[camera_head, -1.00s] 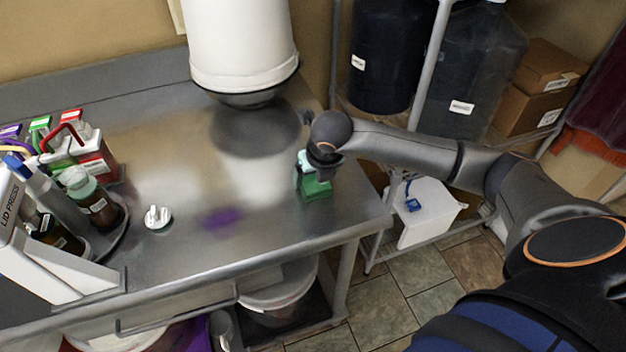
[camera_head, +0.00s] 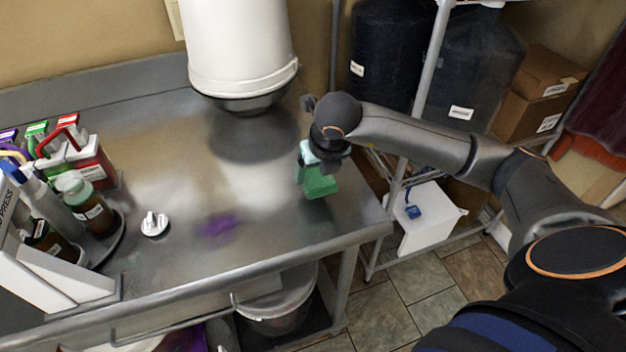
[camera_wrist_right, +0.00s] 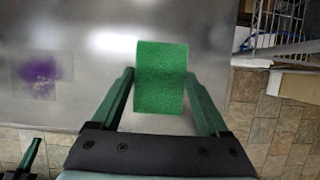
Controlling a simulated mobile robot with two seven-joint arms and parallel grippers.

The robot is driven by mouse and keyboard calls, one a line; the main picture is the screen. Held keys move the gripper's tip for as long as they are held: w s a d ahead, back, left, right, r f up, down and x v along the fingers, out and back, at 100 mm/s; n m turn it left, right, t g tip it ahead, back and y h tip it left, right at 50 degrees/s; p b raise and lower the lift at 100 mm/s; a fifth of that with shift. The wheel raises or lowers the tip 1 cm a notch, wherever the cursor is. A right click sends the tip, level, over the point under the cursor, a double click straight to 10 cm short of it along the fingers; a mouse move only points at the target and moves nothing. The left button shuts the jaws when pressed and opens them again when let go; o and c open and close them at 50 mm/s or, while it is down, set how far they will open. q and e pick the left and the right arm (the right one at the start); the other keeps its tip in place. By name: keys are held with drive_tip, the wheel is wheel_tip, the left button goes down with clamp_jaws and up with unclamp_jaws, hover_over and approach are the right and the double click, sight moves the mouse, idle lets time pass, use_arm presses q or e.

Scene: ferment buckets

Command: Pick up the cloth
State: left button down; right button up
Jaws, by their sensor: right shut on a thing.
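The green cloth (camera_head: 320,183) is a folded piece at the right end of the steel table. In the right wrist view the cloth (camera_wrist_right: 161,77) lies between the two fingers of my right gripper (camera_wrist_right: 163,90). My right gripper (camera_head: 311,168) comes down from above, and its fingers are shut on the cloth. The cloth's lower part hangs clear of the fingertips. I cannot tell for sure whether it touches the table.
The steel table (camera_head: 180,255) has a purple stain (camera_head: 219,224) and a small white knobbed part (camera_head: 154,223). A white bucket (camera_head: 240,50) stands at the back. Bottles (camera_head: 92,208) and a white press (camera_head: 50,285) fill the left. A wire shelf with boxes (camera_head: 535,85) stands right.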

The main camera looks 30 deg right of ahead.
drive_tip(key=s+r, duration=0.3)
drive_tip(key=r, duration=0.1)
drive_tip(key=shift+s+r+b, duration=0.25)
drive_tip(key=shift+s+b, duration=0.05)
drive_tip(key=shift+s, duration=0.1)
drive_tip(key=s+r+b, duration=0.1)
drive_tip(key=s+r, duration=0.2)
drive_tip(key=s, duration=0.5)
drive_tip(key=shift+s+a+r, duration=0.35)
drive_tip(key=shift+s+a, duration=0.05)
drive_tip(key=o, duration=0.9)
drive_tip(key=c, duration=0.6)
drive_tip(key=shift+w, duration=0.1)
drive_tip(key=shift+c, duration=0.2)
